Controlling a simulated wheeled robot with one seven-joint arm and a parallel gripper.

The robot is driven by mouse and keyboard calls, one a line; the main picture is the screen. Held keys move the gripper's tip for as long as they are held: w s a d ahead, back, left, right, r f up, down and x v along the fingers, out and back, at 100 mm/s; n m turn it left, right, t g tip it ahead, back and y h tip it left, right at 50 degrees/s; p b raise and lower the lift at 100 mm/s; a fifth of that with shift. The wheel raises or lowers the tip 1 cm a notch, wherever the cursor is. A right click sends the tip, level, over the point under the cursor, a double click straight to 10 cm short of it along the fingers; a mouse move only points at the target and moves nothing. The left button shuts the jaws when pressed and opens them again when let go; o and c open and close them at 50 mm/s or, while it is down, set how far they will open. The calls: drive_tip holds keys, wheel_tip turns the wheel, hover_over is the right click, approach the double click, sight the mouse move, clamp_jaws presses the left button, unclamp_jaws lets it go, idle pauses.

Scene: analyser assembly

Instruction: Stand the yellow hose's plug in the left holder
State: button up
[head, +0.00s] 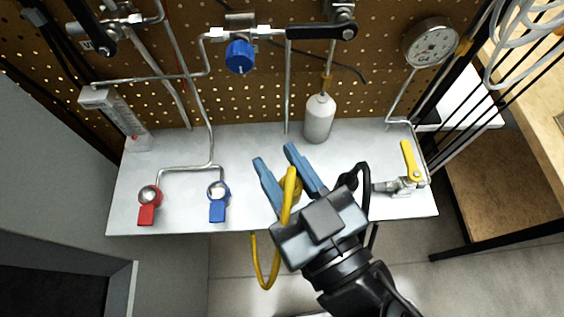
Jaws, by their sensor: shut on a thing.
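My gripper (275,155), with two blue fingers, is over the middle of the white shelf and shut on the plug end of the yellow hose (290,195). The plug itself is mostly hidden between the fingers. Two round silver fittings with coloured tabs, one red (148,202) and one blue (218,200), stand on the shelf left of my gripper. They look like the holders, but I cannot tell for sure. My gripper is apart from both.
The white shelf (180,180) is bare between the fittings and the gripper. Thin metal pipes run down to the fittings. A white bottle (319,118) stands at the back, and a yellow-handled valve (408,170) at the right. A pegboard (270,95) with a gauge (431,45) rises behind.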

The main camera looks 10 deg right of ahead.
drive_tip(key=shift+w+a+f, duration=0.1)
drive_tip(key=shift+w+f, duration=0.15)
drive_tip(key=shift+w+a+f, duration=0.1)
drive_tip(key=shift+w+f, duration=0.15)
drive_tip(key=shift+w+a+f+b, duration=0.1)
drive_tip(key=shift+w+f+b, duration=0.2)
drive_tip(key=shift+b, duration=0.1)
drive_tip(key=shift+f+b, duration=1.1)
drive_tip(key=shift+b, duration=0.25)
idle(1.8)
idle(0.4)
drive_tip(key=o, duration=1.1)
drive_tip(key=shift+o, duration=0.2)
drive_tip(key=b+v, duration=0.2)
drive_tip(key=v, duration=0.5)
drive_tip(key=shift+s+b, duration=0.4)
